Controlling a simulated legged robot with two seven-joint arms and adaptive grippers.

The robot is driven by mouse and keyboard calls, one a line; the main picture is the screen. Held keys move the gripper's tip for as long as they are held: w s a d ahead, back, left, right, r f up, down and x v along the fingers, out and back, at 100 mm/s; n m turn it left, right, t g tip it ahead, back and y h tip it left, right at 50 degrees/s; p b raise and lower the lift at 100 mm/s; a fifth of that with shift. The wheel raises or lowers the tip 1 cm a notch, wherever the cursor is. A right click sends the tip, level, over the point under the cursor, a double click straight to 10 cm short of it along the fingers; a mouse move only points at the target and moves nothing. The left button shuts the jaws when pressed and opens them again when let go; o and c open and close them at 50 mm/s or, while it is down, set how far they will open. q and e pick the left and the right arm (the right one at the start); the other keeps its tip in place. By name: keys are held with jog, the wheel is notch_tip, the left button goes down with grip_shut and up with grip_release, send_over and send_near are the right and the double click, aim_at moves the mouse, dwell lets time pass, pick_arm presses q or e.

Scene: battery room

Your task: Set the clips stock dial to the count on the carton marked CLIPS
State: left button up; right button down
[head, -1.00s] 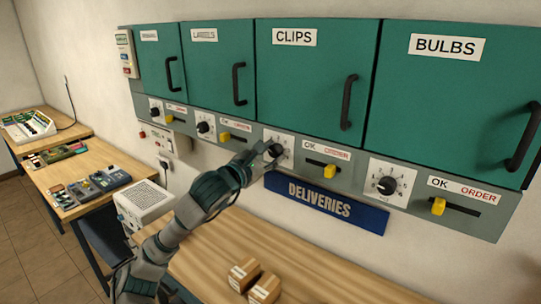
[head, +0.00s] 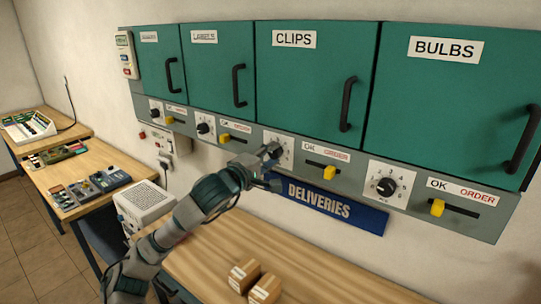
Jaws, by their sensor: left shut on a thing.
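The clips stock dial (head: 287,151) is a white plate with number marks, under the green CLIPS door (head: 306,85). My left gripper (head: 271,153) is at this dial, shut on its knob. The gripper hides the knob and pointer, so the setting cannot be read. Two small brown cartons stand on the wooden bench below, one on the left (head: 244,274) and one on the right (head: 265,289). Their markings are too small to read, so I cannot tell which is marked CLIPS. My right gripper is not in view.
The BULBS dial (head: 386,187) and a yellow OK/ORDER slider (head: 330,173) sit right of my gripper. The blue DELIVERIES sign (head: 330,208) is just below. A white vented box (head: 146,205) stands left of my arm. The bench right of the cartons is clear.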

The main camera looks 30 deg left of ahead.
pick_arm(q)
jog(key=m, duration=0.3)
jog(key=shift+f, duration=0.35)
jog(key=m+p, duration=0.1)
jog(key=m, duration=0.2)
jog(key=shift+w+f+m, duration=0.1)
jog(key=shift+m, duration=0.2)
jog(key=m+p, duration=0.1)
jog(key=m, duration=0.3)
jog(key=shift+m, duration=0.3)
jog(key=m+p, duration=0.1)
jog(key=m, duration=0.2)
jog(key=shift+m, duration=0.3)
jog(key=shift+f+m+p, duration=0.1)
jog(key=shift+m+p, duration=0.55)
jog(key=shift+m, duration=1.25)
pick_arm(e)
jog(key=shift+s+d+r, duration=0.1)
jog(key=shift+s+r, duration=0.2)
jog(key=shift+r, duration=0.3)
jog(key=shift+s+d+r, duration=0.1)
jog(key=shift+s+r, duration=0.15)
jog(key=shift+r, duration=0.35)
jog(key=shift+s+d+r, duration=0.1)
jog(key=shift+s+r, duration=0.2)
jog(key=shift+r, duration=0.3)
pick_arm(q)
jog(key=shift+m, duration=0.3)
